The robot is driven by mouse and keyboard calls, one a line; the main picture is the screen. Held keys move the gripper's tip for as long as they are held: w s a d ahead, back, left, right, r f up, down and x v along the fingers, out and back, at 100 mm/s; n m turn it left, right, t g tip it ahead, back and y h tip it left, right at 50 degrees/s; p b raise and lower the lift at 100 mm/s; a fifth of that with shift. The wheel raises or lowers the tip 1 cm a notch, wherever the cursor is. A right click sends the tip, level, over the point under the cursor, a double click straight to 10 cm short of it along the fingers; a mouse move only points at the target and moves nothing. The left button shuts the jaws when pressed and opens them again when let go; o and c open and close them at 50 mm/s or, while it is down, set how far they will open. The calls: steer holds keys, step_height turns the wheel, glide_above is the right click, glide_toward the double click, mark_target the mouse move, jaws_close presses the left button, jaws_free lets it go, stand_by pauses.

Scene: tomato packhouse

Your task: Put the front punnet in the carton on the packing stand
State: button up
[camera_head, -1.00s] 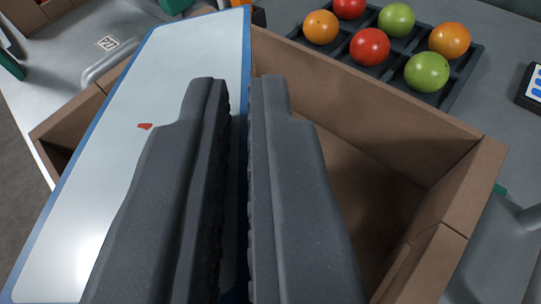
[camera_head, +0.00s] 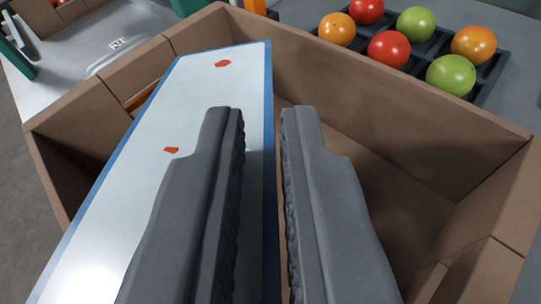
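The punnet (camera_head: 215,88) has a pale, shiny top with a blue rim and two small red marks. It sits within the left part of the brown cardboard carton (camera_head: 400,97), tilted in the picture, with its far end inside the far wall. My gripper (camera_head: 262,115) is over the carton with its two dark fingers apart. The punnet's right blue rim runs between the fingers, and a gap shows between them. The left finger covers part of the punnet's top. The punnet's underside is hidden, so I cannot tell whether it rests on the carton floor.
The right part of the carton is empty. A dark tray (camera_head: 486,92) with red, orange and green tomatoes stands beyond the far wall. A narrow orange thing (camera_head: 142,96) shows between punnet and left carton wall. Grey stand surface (camera_head: 75,75) lies at the far left.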

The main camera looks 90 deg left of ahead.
steer(key=shift+o, duration=1.2)
steer(key=shift+r, duration=0.15)
steer(key=shift+r+p, duration=0.4)
steer(key=shift+p, duration=0.45)
steer(key=v, duration=1.2)
steer(key=shift+f, duration=0.15)
